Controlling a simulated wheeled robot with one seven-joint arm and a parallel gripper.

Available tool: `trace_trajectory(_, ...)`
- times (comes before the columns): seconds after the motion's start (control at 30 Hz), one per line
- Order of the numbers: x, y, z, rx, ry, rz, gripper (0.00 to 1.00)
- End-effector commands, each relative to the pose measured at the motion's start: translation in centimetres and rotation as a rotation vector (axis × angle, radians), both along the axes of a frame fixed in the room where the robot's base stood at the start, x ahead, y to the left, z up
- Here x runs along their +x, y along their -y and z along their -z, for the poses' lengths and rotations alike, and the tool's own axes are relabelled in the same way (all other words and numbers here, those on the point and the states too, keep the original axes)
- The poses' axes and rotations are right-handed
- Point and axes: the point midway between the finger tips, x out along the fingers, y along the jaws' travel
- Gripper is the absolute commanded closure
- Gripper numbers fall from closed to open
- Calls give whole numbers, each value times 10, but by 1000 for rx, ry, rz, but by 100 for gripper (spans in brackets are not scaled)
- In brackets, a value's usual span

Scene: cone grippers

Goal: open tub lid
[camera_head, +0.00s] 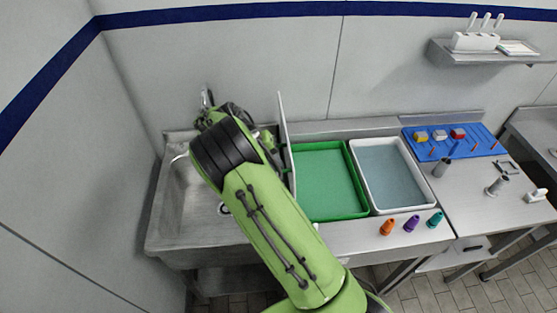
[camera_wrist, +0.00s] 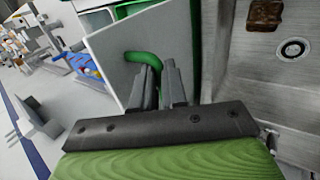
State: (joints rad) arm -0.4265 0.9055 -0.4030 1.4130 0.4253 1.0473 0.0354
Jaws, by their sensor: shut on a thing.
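The tub lid (camera_head: 285,135) is a pale grey panel standing on edge, about upright, at the left side of the open green tub (camera_head: 357,210). The lid (camera_wrist: 105,52) fills the upper middle of the wrist view, with a green curved handle (camera_wrist: 147,58) on its face. My gripper (camera_wrist: 160,68) is shut on this handle. In the head view my arm hides most of the gripper and the handle. The inside of the green tub shows clear and empty.
A white tub (camera_head: 405,209) with a grey-blue inside stands right of the green one. Orange (camera_head: 387,227), purple (camera_head: 411,223) and teal (camera_head: 435,219) cones stand along the front edge. A sink (camera_head: 180,225) lies left, and a blue mat (camera_head: 484,146) with small parts at right.

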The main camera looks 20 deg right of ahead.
Motion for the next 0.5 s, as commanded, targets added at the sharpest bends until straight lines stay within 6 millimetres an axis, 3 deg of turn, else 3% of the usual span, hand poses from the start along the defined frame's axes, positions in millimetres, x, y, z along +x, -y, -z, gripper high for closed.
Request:
trace_trajectory(0.43, -4, 0, 7, -11, -23, 3, 100)
trace_trajectory(0.47, -4, 0, 7, -11, -23, 3, 86)
trace_trajectory(0.5, -4, 0, 7, -11, -22, 4, 80)
